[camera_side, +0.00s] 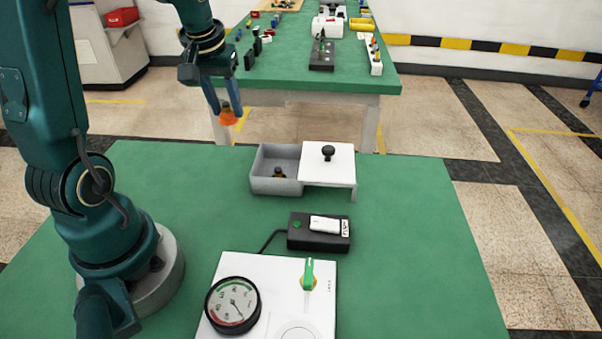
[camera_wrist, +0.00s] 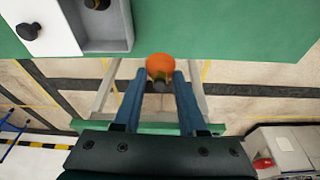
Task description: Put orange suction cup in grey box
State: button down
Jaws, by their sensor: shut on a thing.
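My gripper (camera_side: 225,112) is shut on the orange suction cup (camera_side: 229,121), holding it in the air beyond the table's far edge, up and left of the grey box. The cup's orange skirt points down in the side view. In the wrist view, the cup (camera_wrist: 160,66) sits between the fingertips. The grey box (camera_side: 262,170) stands on the green table with its left part open, and a small dark-topped brass-coloured piece (camera_side: 279,172) is inside. A white lid (camera_side: 340,158) with a black knob covers its right side. The box also shows in the wrist view (camera_wrist: 118,46).
The green table (camera_side: 405,240) also carries a black device (camera_side: 319,232) with a white block and a white panel (camera_side: 280,268) with a gauge and a green-yellow knob. A second green table (camera_side: 270,75) with several small items stands behind. The table left of the box is clear.

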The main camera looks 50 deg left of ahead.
send_over(284, 164)
jog(key=f, duration=0.4)
jog(key=s+f, duration=0.1)
jog(key=f, duration=0.1)
jog(key=shift+d+f, duration=0.1)
jog(key=shift+d, duration=0.15)
jog(key=shift+s+d+x, duration=0.15)
jog(key=shift+x, duration=0.85)
jog(key=shift+s+d+x, duration=0.15)
jog(key=shift+d+x, duration=0.05)
jog(key=shift+x, duration=0.8)
jog(key=shift+f, duration=0.15)
jog(key=c, duration=0.7)
grip_release()
jog(key=shift+c, duration=0.2)
